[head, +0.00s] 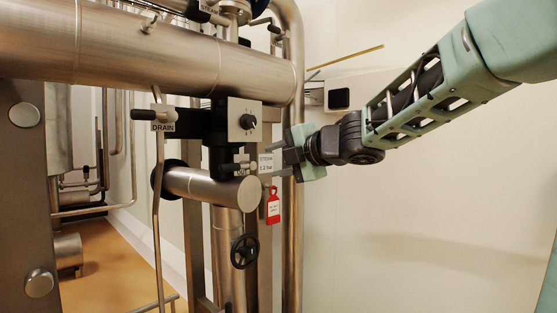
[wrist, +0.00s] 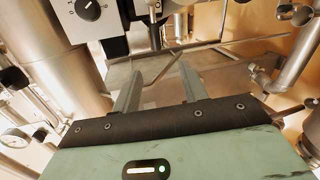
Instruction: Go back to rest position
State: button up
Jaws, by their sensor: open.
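My gripper (head: 285,157) is in the head view at the end of my green and black arm, which reaches in from the upper right. From the head view I cannot tell whether the fingers touch the pipework.
A red tag (head: 273,206) hangs below my gripper. A black knob on a white plate (head: 244,122) is to its upper left. A large horizontal pipe (head: 120,50) crosses above, and a black handwheel (head: 244,251) sits lower down. The bare wall (head: 430,210) at right leaves free room.

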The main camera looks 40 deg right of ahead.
dwell(0.5)
jog(key=s+a+f+m+g+p, duration=0.1)
jog(key=s+a+f+m+g, duration=0.15)
jog(key=a+f, duration=0.25)
jog(key=s+a+f+m+g+h+p, duration=0.1)
jog(key=a+f+m+g, duration=0.1)
jog(key=a+f+m, duration=0.25)
jog(key=s+a+f+m+g+p, duration=0.1)
jog(key=s+a+f+m+g, duration=0.1)
jog(key=a+f, duration=0.4)
jog(key=s+a+f+m+g, duration=0.2)
jog(key=s+a+f+g, duration=0.2)
jog(key=s, duration=0.7)
jog(key=s+a+f+m+g+p, duration=0.1)
jog(key=s+a+f+g, duration=0.3)
jog(key=s, duration=0.8)
notch_tip(320, 180, down, 3)
jog(key=shift+s+r+m+g+h, duration=0.1)
jog(key=shift+s+m+g+h, duration=0.25)
jog(key=shift+m, duration=0.45)
